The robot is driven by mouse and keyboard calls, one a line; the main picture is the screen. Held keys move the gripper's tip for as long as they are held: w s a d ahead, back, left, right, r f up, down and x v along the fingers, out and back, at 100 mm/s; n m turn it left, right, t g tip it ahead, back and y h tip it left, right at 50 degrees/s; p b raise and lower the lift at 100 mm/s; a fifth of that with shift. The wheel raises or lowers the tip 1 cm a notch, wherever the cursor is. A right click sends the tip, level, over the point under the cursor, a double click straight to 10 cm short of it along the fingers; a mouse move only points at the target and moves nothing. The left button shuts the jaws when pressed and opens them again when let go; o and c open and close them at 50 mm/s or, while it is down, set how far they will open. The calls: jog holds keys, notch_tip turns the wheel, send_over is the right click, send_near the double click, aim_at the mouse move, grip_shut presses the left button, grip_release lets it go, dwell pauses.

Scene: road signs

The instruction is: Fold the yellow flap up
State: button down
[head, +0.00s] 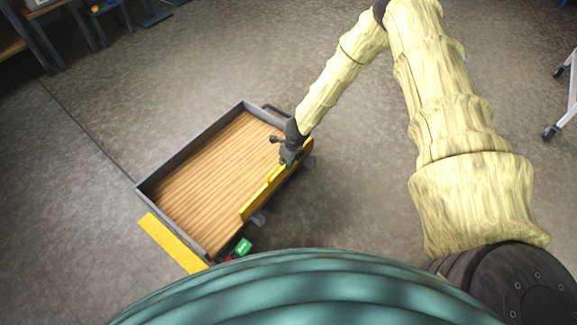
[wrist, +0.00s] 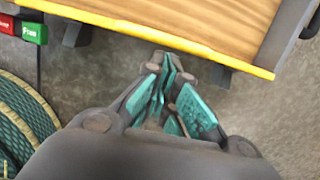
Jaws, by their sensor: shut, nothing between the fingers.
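A grey-walled tray with a wood-plank bed (head: 215,165) stands on the floor in the head view. A yellow panel (head: 262,195) runs along its right side and looks raised along that edge. Another yellow strip (head: 172,243) lies along the lower-left end, outside the bed. My gripper (head: 286,158) is at the right-side yellow panel, near its upper half; I cannot tell if it touches. In the wrist view, my gripper (wrist: 167,72) has its teal-padded fingers together and empty, just below the yellow edge (wrist: 190,48). The panel's outer face is mostly hidden.
A green button (head: 243,247) and a partly hidden red one are by the tray's near corner; both show in the wrist view, green (wrist: 30,32) and red (wrist: 6,22). Shelving stands at upper left, a wheeled frame (head: 568,95) at far right. Floor around is clear.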

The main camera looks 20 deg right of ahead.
jog(key=w+a+r+p, duration=0.1)
jog(key=w+r, duration=0.2)
jog(key=r, duration=0.3)
jog(key=shift+a, duration=0.4)
jog(key=shift+r, duration=0.1)
jog(key=s+f+n+g+h, duration=0.25)
jog(key=s+n, duration=2.25)
jog(key=s, duration=1.3)
jog(key=s+a+r+n+y+p, duration=0.1)
jog(key=s+a+r+n+y, duration=0.15)
jog(key=s+n, duration=0.3)
notch_tip(320, 180, up, 15)
jog(key=h+p, duration=0.1)
jog(key=p, duration=1.3)
jog(key=shift+s+d+f+m+p, duration=0.15)
jog(key=shift+s+d+m+p, duration=0.05)
jog(key=shift+s+m+p, duration=0.2)
jog(key=shift+s+t, duration=0.1)
jog(key=shift+t, duration=0.15)
